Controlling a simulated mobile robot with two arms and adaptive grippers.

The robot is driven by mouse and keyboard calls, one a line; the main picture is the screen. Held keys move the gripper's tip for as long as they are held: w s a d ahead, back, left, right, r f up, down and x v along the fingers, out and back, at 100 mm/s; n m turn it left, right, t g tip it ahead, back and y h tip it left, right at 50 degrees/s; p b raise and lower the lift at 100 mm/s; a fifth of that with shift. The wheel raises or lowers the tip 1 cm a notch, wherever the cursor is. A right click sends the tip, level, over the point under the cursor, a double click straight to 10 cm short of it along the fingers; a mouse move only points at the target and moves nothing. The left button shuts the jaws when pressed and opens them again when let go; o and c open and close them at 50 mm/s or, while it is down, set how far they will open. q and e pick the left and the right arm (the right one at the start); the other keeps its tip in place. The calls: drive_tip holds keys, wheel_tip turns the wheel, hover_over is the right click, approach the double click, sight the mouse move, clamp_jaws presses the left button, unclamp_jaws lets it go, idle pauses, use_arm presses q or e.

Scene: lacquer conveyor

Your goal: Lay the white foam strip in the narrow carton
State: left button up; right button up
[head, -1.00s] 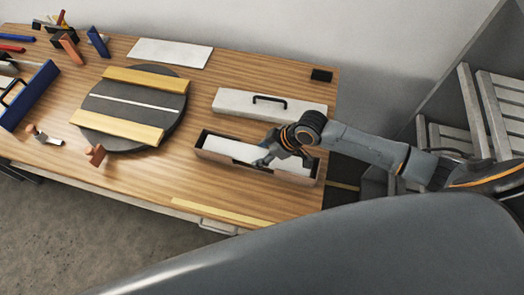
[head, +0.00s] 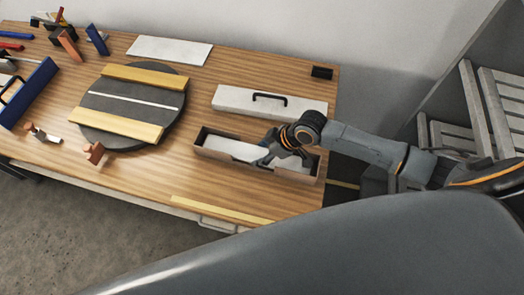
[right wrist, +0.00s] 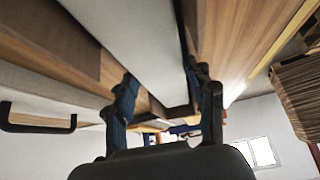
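The white foam strip (head: 231,149) lies along the narrow carton (head: 204,134), an open brown box near the right end of the table. Whether the strip rests on the carton's floor cannot be told. My left gripper is not in view.
A white box with a black handle (head: 240,99) lies just behind the carton. A dark round turntable (head: 115,97) with yellow bars is to the left. A white sheet (head: 170,51) lies at the back.

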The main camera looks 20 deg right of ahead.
drive_tip(key=o, duration=0.6)
drive_tip(key=shift+r, duration=0.1)
drive_tip(key=v, duration=1.2)
drive_tip(key=shift+a, duration=0.1)
